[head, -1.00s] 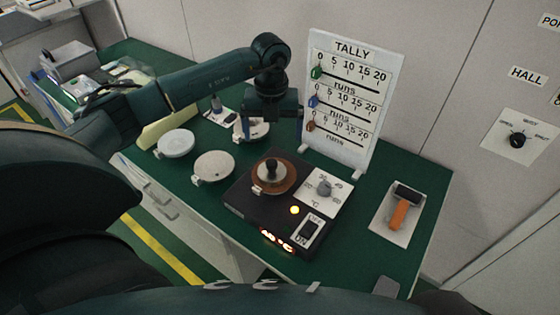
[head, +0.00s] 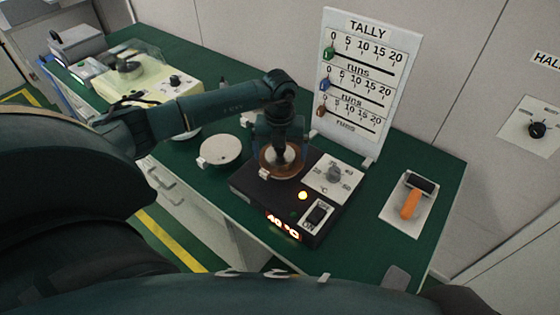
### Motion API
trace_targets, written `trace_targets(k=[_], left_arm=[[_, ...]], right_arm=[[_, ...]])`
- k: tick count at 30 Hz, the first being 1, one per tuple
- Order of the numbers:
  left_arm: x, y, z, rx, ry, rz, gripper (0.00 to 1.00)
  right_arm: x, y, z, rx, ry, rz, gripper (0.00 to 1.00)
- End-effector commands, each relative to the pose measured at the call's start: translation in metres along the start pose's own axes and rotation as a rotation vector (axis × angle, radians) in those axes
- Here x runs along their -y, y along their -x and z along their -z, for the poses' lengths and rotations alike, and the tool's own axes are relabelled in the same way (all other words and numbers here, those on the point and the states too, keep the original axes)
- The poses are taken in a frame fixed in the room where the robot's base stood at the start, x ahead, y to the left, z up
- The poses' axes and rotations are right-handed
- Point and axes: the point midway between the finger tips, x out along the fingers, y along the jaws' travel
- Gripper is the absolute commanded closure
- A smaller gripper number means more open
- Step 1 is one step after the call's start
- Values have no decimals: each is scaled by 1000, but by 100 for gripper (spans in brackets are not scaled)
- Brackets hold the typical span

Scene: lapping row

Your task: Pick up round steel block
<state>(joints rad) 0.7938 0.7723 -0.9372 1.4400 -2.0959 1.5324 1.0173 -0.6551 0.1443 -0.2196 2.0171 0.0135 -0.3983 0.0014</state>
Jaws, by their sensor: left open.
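The round steel block (head: 290,153) seems to be the round piece on the brown disc (head: 267,172) of the black hot plate unit (head: 248,190). My left gripper (head: 280,150) points down over that disc, open, and hides much of the block and its dark knob. I cannot tell whether the fingers touch the block. My right gripper is not in view.
A pale round plate (head: 222,149) lies left of the hot plate. A dial panel (head: 333,174) and a lit 40 °C display (head: 283,227) are on the unit.

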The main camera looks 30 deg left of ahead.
Motion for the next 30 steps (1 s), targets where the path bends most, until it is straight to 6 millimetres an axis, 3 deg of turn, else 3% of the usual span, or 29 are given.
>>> trace_targets(k=[7,30], left_arm=[[0,-1,0,0,0,1,4],[0,-1,0,0,0,0,67]], right_arm=[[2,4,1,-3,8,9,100],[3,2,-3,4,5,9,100]])
